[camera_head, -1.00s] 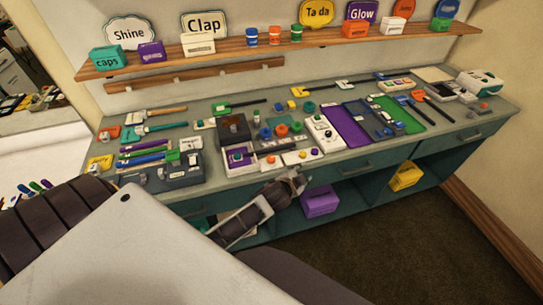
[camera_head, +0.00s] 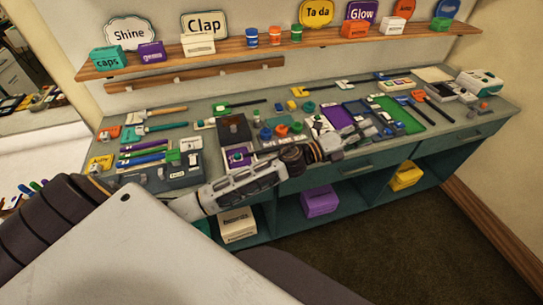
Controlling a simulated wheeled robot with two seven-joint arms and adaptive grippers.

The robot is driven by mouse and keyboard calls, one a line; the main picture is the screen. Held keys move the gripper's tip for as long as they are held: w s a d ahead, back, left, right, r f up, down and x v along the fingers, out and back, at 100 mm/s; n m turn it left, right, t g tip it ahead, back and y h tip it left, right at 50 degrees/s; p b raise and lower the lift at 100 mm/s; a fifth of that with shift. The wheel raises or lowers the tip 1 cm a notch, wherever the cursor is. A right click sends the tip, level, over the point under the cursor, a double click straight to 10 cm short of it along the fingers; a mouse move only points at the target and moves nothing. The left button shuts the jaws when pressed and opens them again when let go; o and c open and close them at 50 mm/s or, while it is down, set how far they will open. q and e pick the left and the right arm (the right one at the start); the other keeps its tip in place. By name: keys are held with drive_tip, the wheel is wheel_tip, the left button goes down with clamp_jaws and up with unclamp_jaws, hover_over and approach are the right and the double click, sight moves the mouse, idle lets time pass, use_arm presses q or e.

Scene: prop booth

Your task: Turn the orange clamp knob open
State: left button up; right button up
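My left gripper (camera_head: 362,137) is over the front edge of the bench, right of the bench's middle. It is small and set against clutter, so I cannot tell whether its fingers are open or shut. An orange round piece (camera_head: 281,130) lies on the bench left of the gripper, beside blue and green round pieces. Another orange piece (camera_head: 108,133) sits at the bench's far left. I cannot tell which of them, if either, is the clamp knob. The gripper and wrist hide part of the white panel and the purple tray. My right gripper is not in view.
The bench (camera_head: 455,138) is crowded with tools and small boxes. A wooden shelf (camera_head: 225,53) with signs and boxes runs along the wall behind. A white box (camera_head: 238,226), a purple box (camera_head: 319,201) and a yellow box (camera_head: 405,176) stand in open bays below.

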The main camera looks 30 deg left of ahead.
use_arm(q)
drive_tip(key=s+d+m+g+h, duration=0.45)
drive_tip(key=m+g, duration=0.45)
drive_tip(key=m, duration=0.5)
drive_tip(key=s+a+f+m+g+y, duration=0.2)
drive_tip(key=a+f+m+g+y, duration=0.3)
drive_tip(key=f+m+y, duration=0.15)
drive_tip(key=w+a+m+g+y, duration=0.1)
drive_tip(key=a+m+y, duration=0.3)
drive_tip(key=a+y, duration=0.7)
drive_tip(key=a+g, duration=0.1)
drive_tip(key=a, duration=1.5)
drive_tip(key=shift+f, duration=0.2)
drive_tip(key=shift+s+f+p, duration=0.15)
drive_tip(key=shift+f+p, duration=0.65)
drive_tip(key=shift+f, duration=2.65)
drive_tip(key=shift+s+f+p, duration=0.15)
drive_tip(key=shift+f+p, duration=0.6)
drive_tip(key=shift+f, duration=2.65)
